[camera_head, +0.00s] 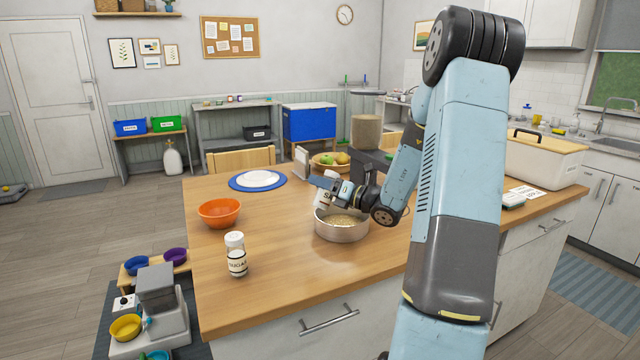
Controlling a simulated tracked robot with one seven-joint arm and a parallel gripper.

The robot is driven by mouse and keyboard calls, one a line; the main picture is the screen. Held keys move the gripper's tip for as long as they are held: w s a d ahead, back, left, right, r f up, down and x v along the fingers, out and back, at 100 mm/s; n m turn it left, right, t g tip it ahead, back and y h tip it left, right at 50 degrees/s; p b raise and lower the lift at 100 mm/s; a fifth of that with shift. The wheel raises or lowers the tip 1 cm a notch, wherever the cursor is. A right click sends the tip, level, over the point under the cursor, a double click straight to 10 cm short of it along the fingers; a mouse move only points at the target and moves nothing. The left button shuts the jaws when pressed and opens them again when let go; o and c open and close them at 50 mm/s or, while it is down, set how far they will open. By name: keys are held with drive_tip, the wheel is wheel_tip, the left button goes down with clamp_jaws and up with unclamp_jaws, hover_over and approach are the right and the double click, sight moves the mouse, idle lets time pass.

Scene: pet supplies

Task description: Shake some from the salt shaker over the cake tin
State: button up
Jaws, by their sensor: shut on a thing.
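The cake tin (342,233), a round silver tin with pale tan contents, stands on the wooden table. My gripper (333,186) is shut on the salt shaker (323,199), a white shaker with dark lettering that is partly covered by the jaws. The shaker is held above the tin's back left rim and looks tilted. I cannot tell whether any grains are falling. A second white shaker (236,254) with a dark label stands upright at the table's front left, apart from my gripper.
An orange bowl (219,212) and a white plate on a blue mat (257,180) are left of the tin. A fruit bowl (330,163) is behind it. A large white bin (541,160) with a wooden lid stands at the right.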

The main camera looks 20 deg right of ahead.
drive_tip(key=shift+a+f+m, duration=0.1)
drive_tip(key=shift+f+m, duration=0.8)
drive_tip(key=shift+s+a+f+m+t, duration=0.1)
drive_tip(key=shift+f+m+t, duration=0.2)
drive_tip(key=shift+m, duration=0.3)
drive_tip(key=shift+s+a+f+m+t, duration=0.1)
drive_tip(key=shift+f+m+t, duration=0.1)
drive_tip(key=shift+f+m, duration=0.3)
drive_tip(key=m, duration=0.3)
drive_tip(key=shift+f+m+t+h, duration=0.3)
drive_tip(key=shift+f+h, duration=0.05)
drive_tip(key=shift+h, duration=0.05)
drive_tip(key=m, duration=0.3)
drive_tip(key=shift+f+h, duration=0.2)
drive_tip(key=shift+h, duration=0.1)
drive_tip(key=m, duration=0.2)
drive_tip(key=r+m+h, duration=0.1)
drive_tip(key=m, duration=0.1)
drive_tip(key=m+t, duration=0.1)
drive_tip(key=m, duration=0.1)
drive_tip(key=shift+w+d+r+h, duration=0.2)
drive_tip(key=shift+d+r+h, duration=0.1)
drive_tip(key=shift+d+r+m, duration=0.2)
drive_tip(key=shift+d+m, duration=0.05)
drive_tip(key=shift+m, duration=0.55)
